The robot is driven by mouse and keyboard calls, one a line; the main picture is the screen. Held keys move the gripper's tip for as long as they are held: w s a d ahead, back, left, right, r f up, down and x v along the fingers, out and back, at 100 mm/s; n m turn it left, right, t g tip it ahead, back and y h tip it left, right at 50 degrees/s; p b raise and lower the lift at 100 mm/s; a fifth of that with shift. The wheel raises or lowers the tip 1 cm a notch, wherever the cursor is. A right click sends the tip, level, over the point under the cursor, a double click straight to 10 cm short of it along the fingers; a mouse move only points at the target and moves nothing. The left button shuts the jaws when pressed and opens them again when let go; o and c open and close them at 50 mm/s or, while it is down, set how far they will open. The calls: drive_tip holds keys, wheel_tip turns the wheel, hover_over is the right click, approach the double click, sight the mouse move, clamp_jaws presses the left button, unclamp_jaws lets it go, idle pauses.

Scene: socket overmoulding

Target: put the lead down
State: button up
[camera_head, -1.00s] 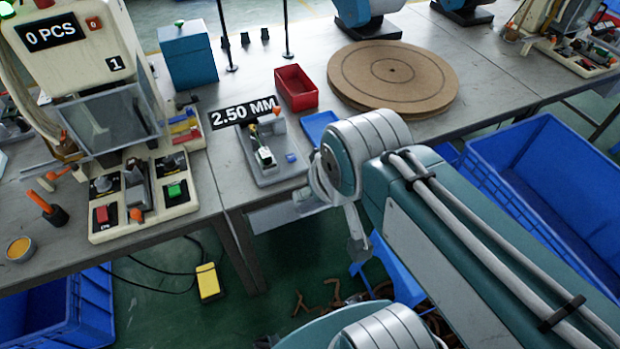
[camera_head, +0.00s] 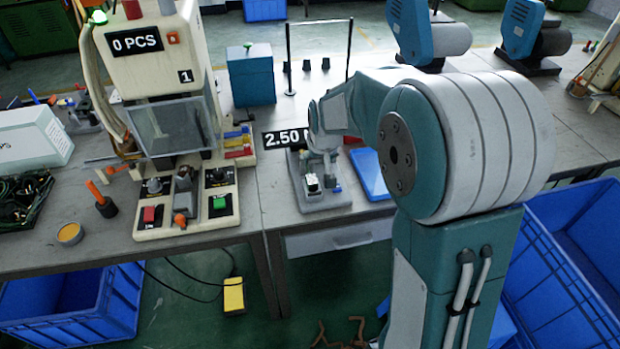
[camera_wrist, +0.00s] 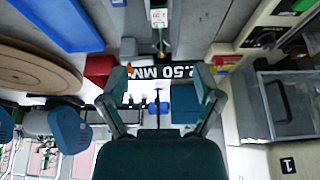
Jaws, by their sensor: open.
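A small white block with a green part (camera_head: 312,184), perhaps the lead's end, sits on the grey fixture (camera_head: 326,203) by the 2.50 MM sign (camera_head: 284,138). In the wrist view a white connector (camera_wrist: 158,17) with a thin dark cable shows at the top, beyond my fingertips. My gripper (camera_wrist: 161,74) is open, with its two fingers spread and nothing gripped between them. In the head view my wrist is above and beside the fixture, and my fingers are small and partly hidden there.
The machine (camera_head: 165,45) with the 0 PCS display stands left of the fixture. A blue tray (camera_head: 371,174) lies to its right. A red bin (camera_wrist: 98,68) and round brown board (camera_wrist: 40,68) show in the wrist view. A blue crate (camera_head: 575,215) stands at the right.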

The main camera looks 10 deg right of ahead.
approach(312, 179)
drive_tip(key=x, duration=1)
drive_tip(key=shift+f, duration=0.25)
clamp_jaws()
